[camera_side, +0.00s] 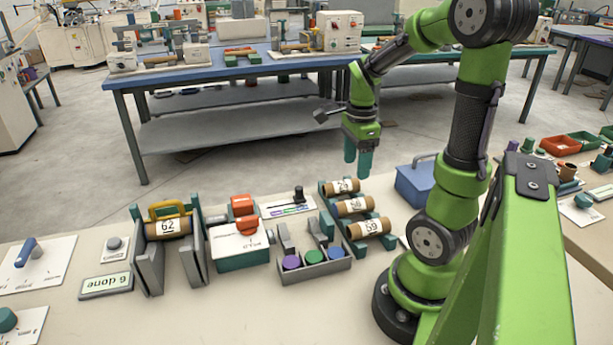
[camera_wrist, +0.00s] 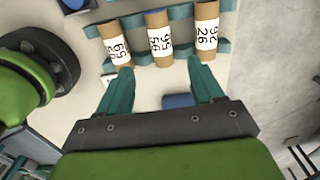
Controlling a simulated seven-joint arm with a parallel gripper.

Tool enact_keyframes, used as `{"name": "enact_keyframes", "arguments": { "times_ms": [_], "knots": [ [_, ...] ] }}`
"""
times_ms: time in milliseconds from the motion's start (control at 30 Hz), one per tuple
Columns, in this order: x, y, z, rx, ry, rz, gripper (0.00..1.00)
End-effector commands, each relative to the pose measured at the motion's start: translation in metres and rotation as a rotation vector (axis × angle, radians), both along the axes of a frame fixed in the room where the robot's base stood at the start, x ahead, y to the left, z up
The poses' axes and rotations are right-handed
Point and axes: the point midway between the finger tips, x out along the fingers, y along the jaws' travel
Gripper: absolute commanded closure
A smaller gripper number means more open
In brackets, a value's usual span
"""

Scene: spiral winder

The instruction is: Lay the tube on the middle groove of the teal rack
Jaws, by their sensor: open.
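A brown cardboard tube with a white label reading 62 (camera_side: 168,227) lies between upright grey plates at the left, under a yellow handle (camera_side: 167,209). The teal rack (camera_side: 327,203) stands right of centre and bears three similar labelled tubes: one at the back (camera_side: 342,187), one in the middle marked 56 (camera_side: 355,205), and one at the front marked 59 (camera_side: 369,227). All three also show in the wrist view, the middle one (camera_wrist: 159,38) between the others. My gripper (camera_side: 361,172) is open and empty, pointing down above the back of the rack.
A blue box with a handle (camera_side: 415,185) stands right of the rack. A teal-and-white box with orange parts (camera_side: 240,243) is left of the rack. The bench front is fairly clear.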

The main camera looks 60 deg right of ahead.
Motion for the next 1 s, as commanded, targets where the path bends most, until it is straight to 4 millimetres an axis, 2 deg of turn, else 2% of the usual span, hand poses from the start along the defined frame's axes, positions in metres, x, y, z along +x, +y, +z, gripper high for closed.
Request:
{"name": "enact_keyframes", "arguments": {
  "times_ms": [67, 167, 267, 367, 400, 500, 600, 767, 1000],
  "knots": [
    [0.002, 0.003, 0.007, -0.002, -0.011, 0.025, 0.34],
    [0.014, 0.023, 0.018, -0.013, -0.071, 0.190, 0.34],
    [0.031, 0.066, 0.038, -0.050, -0.190, 0.530, 0.34],
    [0.041, 0.119, 0.059, -0.135, -0.325, 0.953, 0.34],
    [0.042, 0.139, 0.067, -0.179, -0.374, 1.116, 0.34],
    [0.038, 0.182, 0.082, -0.300, -0.473, 1.473, 0.34],
    [0.031, 0.211, 0.092, -0.412, -0.538, 1.728, 0.34],
    [0.024, 0.231, 0.097, -0.509, -0.575, 1.911, 0.34],
    [0.024, 0.231, 0.098, -0.514, -0.576, 1.924, 0.34]
  ]
}}
